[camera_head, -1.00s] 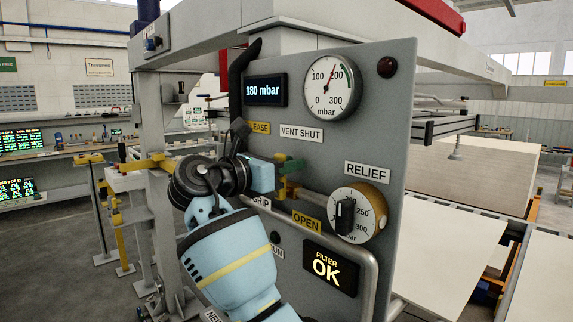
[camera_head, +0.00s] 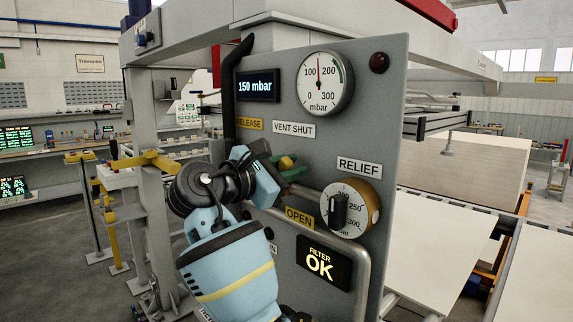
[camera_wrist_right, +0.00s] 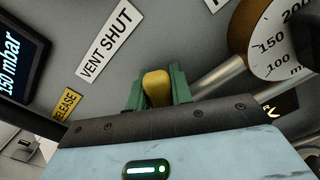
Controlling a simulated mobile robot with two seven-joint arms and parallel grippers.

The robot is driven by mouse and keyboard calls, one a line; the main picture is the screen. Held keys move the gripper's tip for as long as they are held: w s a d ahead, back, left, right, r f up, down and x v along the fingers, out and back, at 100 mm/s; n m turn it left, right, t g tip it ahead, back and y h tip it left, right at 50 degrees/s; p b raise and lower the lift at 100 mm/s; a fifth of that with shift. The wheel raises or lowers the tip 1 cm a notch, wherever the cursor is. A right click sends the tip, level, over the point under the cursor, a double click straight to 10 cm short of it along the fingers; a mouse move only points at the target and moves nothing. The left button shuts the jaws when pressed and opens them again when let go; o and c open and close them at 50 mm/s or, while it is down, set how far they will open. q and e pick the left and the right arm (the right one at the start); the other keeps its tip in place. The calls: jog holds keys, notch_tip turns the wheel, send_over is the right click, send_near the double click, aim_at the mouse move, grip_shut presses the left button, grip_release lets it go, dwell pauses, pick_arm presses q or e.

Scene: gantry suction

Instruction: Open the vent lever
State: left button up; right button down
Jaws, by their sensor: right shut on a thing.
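The vent lever's yellow knob (camera_head: 286,162) is in front of the grey control panel, below the "VENT SHUT" label (camera_head: 294,129) and above the yellow "OPEN" label (camera_head: 299,217). My right gripper (camera_head: 290,168) reaches it from the lower left, its green fingers shut around the knob. In the right wrist view the knob (camera_wrist_right: 157,88) sits between the two green fingers (camera_wrist_right: 157,92). The rest of the lever is mostly hidden behind my gripper. My left gripper is not in view.
The panel carries a display (camera_head: 258,86) reading 150 mbar, a round gauge (camera_head: 324,83), the relief dial (camera_head: 349,208) and a "FILTER OK" screen (camera_head: 323,262). A metal rail (camera_head: 362,270) curves in front of its lower part. Pale boards (camera_head: 443,245) lie to the right.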

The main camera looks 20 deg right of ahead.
jog(key=shift+s+d+m, duration=0.1)
jog(key=shift+s+m, duration=0.05)
jog(key=shift+m, duration=0.25)
jog(key=c, duration=1.2)
grip_release()
jog(key=shift+f, duration=0.1)
jog(key=shift+c, duration=0.2)
